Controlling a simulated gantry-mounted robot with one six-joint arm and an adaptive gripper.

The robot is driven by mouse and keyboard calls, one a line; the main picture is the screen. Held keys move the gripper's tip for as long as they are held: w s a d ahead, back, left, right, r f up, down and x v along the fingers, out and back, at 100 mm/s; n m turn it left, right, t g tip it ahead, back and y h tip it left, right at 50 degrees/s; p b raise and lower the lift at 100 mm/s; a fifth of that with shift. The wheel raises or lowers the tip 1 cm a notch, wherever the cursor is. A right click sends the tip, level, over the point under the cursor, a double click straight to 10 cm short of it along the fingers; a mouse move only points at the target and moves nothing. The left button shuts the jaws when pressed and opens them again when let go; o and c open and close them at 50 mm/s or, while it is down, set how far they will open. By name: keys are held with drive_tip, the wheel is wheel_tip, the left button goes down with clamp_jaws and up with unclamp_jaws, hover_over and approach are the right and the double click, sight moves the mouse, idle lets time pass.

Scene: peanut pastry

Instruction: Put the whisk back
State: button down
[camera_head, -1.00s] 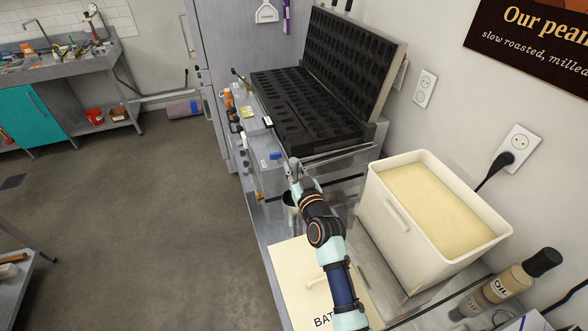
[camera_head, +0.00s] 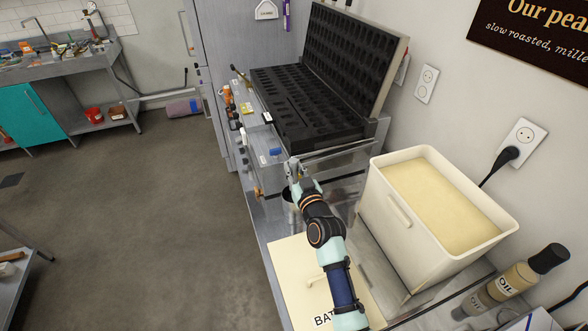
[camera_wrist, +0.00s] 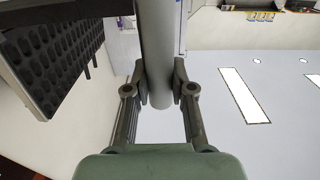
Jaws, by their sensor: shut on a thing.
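In the wrist view, the two fingers of my gripper (camera_wrist: 159,92) are closed on a smooth grey cylindrical shaft (camera_wrist: 158,40), which fits the whisk's handle. In the head view, my gripper (camera_head: 292,170) is at the front of the steel machine, just above a dark round pot (camera_head: 288,198) partly hidden by my arm. The held shaft is too small to tell there.
A black mould (camera_head: 300,120) stands open on the machine behind my gripper. A cream tub (camera_head: 400,215) of pale batter is close on the right, with a cream lid (camera_head: 290,265) nearer. Small bottles and tools line the machine's left side. A small orange thing (camera_head: 257,192) shows left of the pot.

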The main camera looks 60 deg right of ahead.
drive_tip(key=shift+f, duration=0.2)
drive_tip(key=c, duration=0.9)
unclamp_jaws()
wheel_tip(320, 180, up, 10)
